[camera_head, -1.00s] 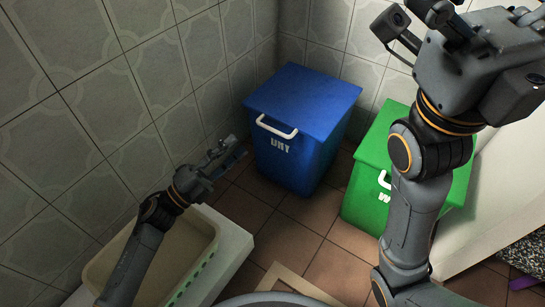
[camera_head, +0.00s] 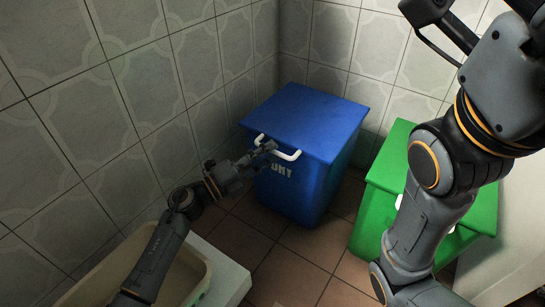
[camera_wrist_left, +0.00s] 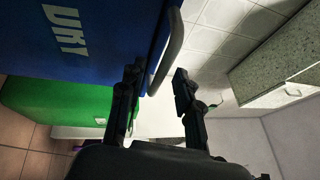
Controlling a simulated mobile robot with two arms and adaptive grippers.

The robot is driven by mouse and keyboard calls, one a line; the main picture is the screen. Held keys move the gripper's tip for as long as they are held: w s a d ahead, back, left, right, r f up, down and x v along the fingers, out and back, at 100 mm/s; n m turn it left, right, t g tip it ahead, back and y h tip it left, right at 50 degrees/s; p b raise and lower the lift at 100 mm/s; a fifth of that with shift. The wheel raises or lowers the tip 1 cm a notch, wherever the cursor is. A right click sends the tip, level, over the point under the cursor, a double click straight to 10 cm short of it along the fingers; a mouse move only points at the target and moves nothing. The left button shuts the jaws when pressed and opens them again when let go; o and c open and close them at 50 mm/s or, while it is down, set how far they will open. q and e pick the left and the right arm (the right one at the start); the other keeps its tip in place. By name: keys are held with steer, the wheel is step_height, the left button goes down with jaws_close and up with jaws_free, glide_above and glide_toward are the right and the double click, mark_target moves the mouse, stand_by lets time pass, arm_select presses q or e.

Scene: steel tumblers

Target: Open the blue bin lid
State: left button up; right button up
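The blue bin (camera_head: 303,185) stands in the corner with its lid (camera_head: 310,115) shut. A white handle (camera_head: 289,156) is fixed at the lid's front edge. My left gripper (camera_head: 262,150) is at the handle, overlapping its middle. In the left wrist view, its two fingers (camera_wrist_left: 160,67) are apart, and the handle (camera_wrist_left: 172,45) runs between them; contact cannot be told. The blue bin's lettered front (camera_wrist_left: 80,35) also shows there. My right gripper (camera_head: 450,25) is raised at the top right, partly cut off by the frame, far from the blue bin.
A green bin (camera_head: 395,165) stands right of the blue one, partly hidden behind my right arm. A pale basin (camera_head: 228,272) is at the lower left, under my left arm. Tiled walls close in behind and left. Brown floor (camera_head: 290,265) is clear before the blue bin.

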arm_select(q)
steer(key=shift+x, duration=0.95)
steer(key=shift+c, duration=0.2)
jaws_close()
